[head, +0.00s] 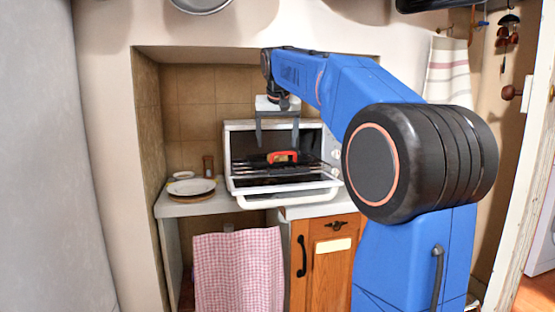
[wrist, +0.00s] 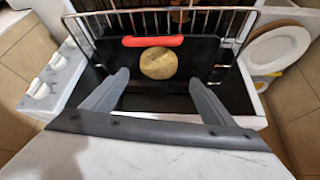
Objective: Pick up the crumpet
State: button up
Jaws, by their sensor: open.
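The crumpet (wrist: 159,62) is a round, pale brown disc on a dark tray (wrist: 205,53) in the wrist view. It lies close beside a red grip (wrist: 152,41) on the tray. In the head view the red grip (head: 283,156) shows inside the open white toaster oven (head: 285,201); I cannot clearly make out the crumpet there. My gripper (head: 277,143) hangs pointing down at the oven's opening. In the wrist view its two fingers (wrist: 158,80) are wide apart and empty, with the crumpet seen between and beyond their tips.
A wire rack (wrist: 165,18) stands beyond the tray in the wrist view. The oven's door is folded down in front. A plate (head: 191,187), a small dish (head: 183,174) and a brown shaker (head: 208,166) are on the counter left of the oven. A checked cloth (head: 238,270) hangs below.

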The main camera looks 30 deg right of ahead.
aim_at(278, 158)
jog(key=shift+s+x, duration=0.15)
jog(key=shift+x, duration=1.15)
jog(key=shift+s+x, duration=0.15)
jog(key=shift+x, duration=1.2)
jog(key=shift+d, duration=0.1)
jog(key=c, duration=1.1)
